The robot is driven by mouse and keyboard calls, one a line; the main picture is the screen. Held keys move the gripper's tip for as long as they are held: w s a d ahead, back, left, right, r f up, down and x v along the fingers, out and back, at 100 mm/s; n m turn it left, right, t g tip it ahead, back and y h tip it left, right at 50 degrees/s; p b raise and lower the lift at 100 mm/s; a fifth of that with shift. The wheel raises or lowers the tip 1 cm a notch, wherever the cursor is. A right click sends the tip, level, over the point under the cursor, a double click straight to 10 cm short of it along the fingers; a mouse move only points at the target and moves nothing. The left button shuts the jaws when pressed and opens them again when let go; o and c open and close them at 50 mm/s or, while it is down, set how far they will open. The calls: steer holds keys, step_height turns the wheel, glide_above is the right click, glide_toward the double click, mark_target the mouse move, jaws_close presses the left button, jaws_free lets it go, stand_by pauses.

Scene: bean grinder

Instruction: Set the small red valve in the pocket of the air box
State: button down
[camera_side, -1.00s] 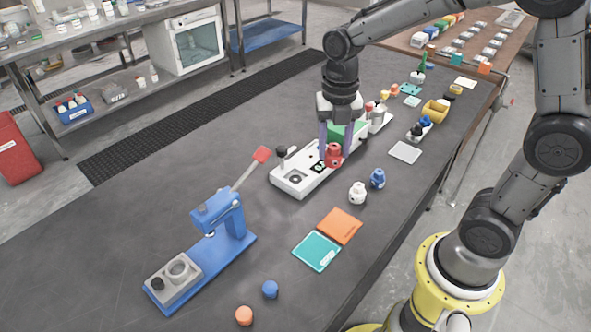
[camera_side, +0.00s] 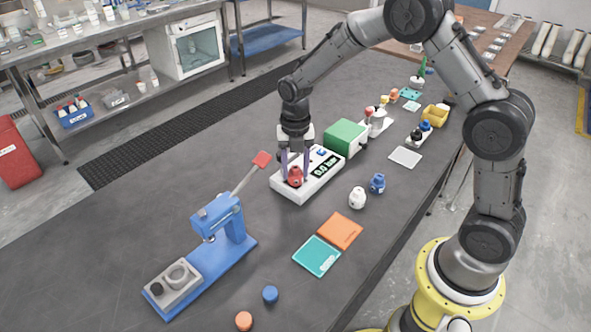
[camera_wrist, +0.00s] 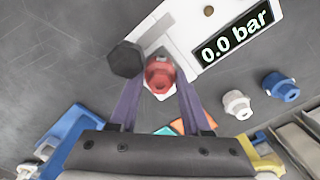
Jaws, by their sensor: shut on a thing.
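The small red valve (camera_side: 295,177) is between the two purple fingers of my gripper (camera_side: 295,172), which is shut on it. It is over the near left end of the white air box (camera_side: 310,187), where the round pocket lies. The pocket is hidden by the valve and fingers, and I cannot tell whether the valve touches its floor. In the wrist view the red valve (camera_wrist: 160,76) shows upright between the fingertips, beside a black knob (camera_wrist: 125,60) on the box. The box display (camera_wrist: 236,38) reads 0.0 bar.
A green block (camera_side: 346,136) is at the box's far end. A white valve (camera_side: 357,197) and a blue valve (camera_side: 377,183) stand to the right. A blue lever press (camera_side: 222,215) is in front left. Orange (camera_side: 340,230) and teal (camera_side: 317,256) pads lie near the front edge.

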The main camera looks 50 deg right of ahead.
mark_target(296, 168)
steer(key=shift+f, duration=0.3)
steer(key=shift+f, duration=0.15)
steer(key=shift+c, duration=1.8)
jaws_free()
step_height(296, 168, up, 12)
steer(key=shift+r, duration=0.25)
